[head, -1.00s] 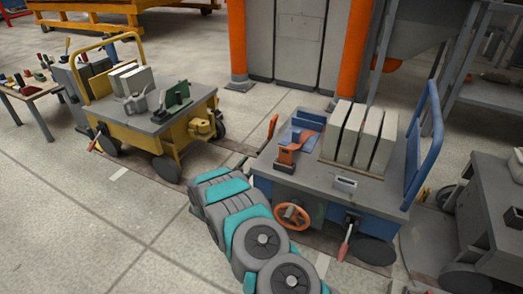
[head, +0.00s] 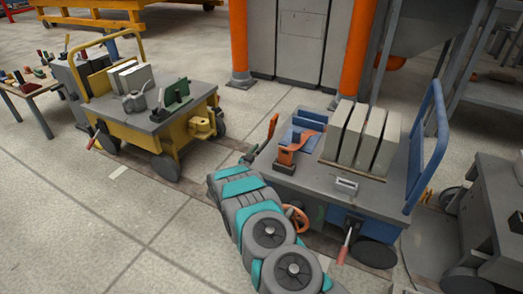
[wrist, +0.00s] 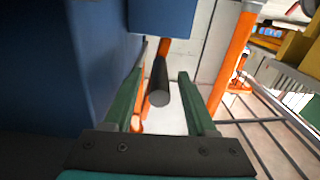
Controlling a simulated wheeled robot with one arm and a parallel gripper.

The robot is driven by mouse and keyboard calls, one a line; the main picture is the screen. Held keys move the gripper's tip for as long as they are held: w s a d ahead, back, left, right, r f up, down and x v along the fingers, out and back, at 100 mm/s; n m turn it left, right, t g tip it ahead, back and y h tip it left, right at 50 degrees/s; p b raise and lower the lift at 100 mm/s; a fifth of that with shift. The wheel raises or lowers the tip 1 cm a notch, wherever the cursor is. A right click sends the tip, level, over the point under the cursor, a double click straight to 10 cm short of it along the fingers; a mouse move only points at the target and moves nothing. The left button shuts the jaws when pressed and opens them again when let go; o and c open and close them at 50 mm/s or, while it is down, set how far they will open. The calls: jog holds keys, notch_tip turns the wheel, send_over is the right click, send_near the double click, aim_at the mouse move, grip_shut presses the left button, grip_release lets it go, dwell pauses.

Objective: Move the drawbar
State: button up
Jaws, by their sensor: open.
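In the wrist view my gripper (wrist: 160,95) has its two green fingers apart. A dark grey round bar (wrist: 160,82) shows between them, with its blunt end towards the camera. I cannot tell for sure that this bar is the drawbar, and I see no contact with the fingers. The blue cart (head: 335,195) stands right of my arm in the head view. An orange-tipped lever (head: 272,126) rises at its left edge.
The cart carries upright pale slabs (head: 365,135) and has a blue push rail (head: 431,150). An orange handwheel (head: 297,217) and a red-handled lever (head: 345,246) are on its front. A yellow cart (head: 150,120) stands left. Floor (head: 100,230) is clear at lower left.

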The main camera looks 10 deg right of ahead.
jog(key=shift+w+d+f, duration=0.1)
jog(key=shift+w+d, duration=0.15)
jog(key=shift+w, duration=0.05)
jog(key=shift+c, duration=0.2)
grip_shut()
dwell(1.1)
